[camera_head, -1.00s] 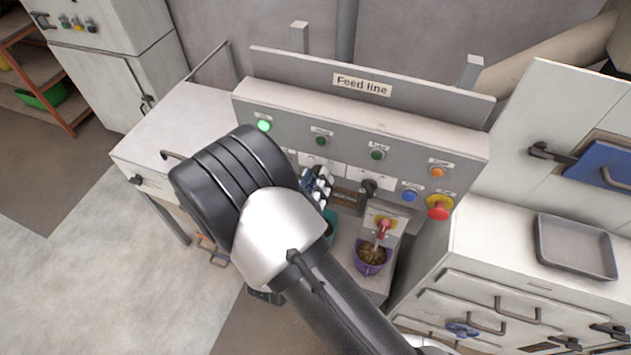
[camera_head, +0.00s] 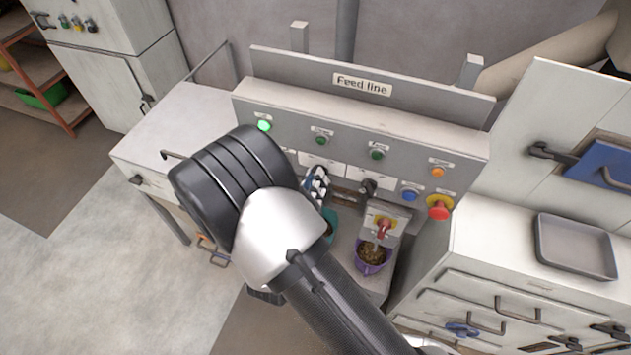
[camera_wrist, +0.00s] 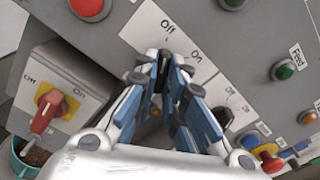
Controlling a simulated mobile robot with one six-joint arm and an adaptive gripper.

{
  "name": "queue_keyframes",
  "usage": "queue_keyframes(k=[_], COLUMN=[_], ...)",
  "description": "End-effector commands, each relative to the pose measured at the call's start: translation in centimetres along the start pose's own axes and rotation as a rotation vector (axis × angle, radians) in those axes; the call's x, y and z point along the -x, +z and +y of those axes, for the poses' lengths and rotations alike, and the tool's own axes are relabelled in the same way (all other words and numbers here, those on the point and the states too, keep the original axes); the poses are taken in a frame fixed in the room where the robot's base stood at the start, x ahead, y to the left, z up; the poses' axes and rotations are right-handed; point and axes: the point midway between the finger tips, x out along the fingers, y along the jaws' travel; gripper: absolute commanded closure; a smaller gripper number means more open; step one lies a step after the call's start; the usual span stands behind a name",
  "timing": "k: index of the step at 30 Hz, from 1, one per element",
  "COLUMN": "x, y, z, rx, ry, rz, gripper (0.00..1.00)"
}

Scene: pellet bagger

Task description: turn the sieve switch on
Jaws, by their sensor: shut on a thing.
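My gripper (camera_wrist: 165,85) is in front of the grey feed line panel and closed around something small. It also shows in the camera_head view (camera_head: 316,183), partly behind my arm. A white plate (camera_wrist: 166,28) marked Off on the left and On on the right sits just above the fingertips. The switch knob under this plate is mostly hidden between the fingers, so its direction cannot be told. No readable label names it as the sieve switch. A neighbouring black knob (camera_head: 368,188) with its own Off/On plate (camera_wrist: 235,103) is just right of the gripper.
A box with a red-handled switch (camera_wrist: 43,112) is on the left in the wrist view. Another red-handled switch (camera_head: 383,228) stands above a purple bowl (camera_head: 371,262) of pellets. A red emergency button (camera_head: 438,208) and blue button (camera_head: 410,193) are to the right.

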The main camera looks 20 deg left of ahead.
Motion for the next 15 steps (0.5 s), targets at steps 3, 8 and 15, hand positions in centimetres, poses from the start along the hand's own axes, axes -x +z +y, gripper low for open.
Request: queue_keyframes(k=[3,8,15], x=[0.00,-0.01,-0.01], y=[-0.04,-0.12,-0.21], z=[0.05,0.11,0.21], rx=[-0.025,-0.099,-0.293], ry=[0.000,0.000,0.000], rz=[0.000,0.000,-0.001], gripper=[1.00,1.00,1.00])
